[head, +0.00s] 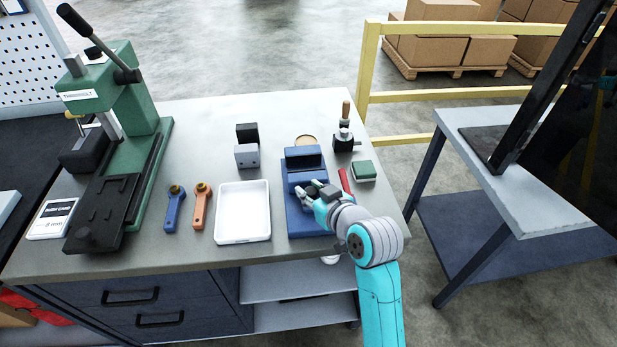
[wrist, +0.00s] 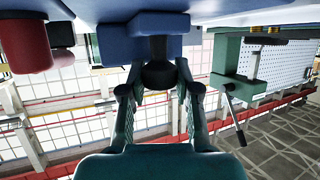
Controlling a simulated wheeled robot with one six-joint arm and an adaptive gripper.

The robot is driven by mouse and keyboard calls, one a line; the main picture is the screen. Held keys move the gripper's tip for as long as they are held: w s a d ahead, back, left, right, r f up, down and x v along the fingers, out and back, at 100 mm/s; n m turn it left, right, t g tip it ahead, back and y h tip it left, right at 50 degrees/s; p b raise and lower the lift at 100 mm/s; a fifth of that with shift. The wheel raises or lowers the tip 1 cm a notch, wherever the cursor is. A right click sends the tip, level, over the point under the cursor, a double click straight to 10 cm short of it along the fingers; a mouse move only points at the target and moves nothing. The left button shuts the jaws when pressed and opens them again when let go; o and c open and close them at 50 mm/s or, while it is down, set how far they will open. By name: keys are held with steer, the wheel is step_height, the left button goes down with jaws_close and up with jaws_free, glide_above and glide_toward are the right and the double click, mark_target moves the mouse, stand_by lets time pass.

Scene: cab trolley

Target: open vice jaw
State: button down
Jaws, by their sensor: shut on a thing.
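The blue vice (head: 304,155) stands on the right part of the grey bench, with a raised block at its back and a flat base. It also shows along the top of the wrist view (wrist: 195,22). A dark round knob (wrist: 158,76) on a short shaft sticks out of the vice toward my gripper. My gripper (head: 311,192) is over the front half of the vice. In the wrist view its two fingers (wrist: 160,88) are on either side of the knob, shut on it.
A white tray (head: 243,238) is left of the vice. Behind it are dark blocks (head: 247,156). A red-handled tool (head: 346,180), a green-topped block (head: 364,171) and a black fixture (head: 345,141) stand close on the right. The green press (head: 140,105) is far left.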

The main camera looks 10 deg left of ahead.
steer(key=shift+s+d, duration=0.25)
steer(key=shift+s, duration=0.65)
steer(key=shift+s+d, duration=0.25)
steer(key=shift+s, duration=0.65)
steer(key=c, duration=0.8)
jaws_free()
steer(key=v, duration=1.2)
steer(key=shift+f, duration=0.15)
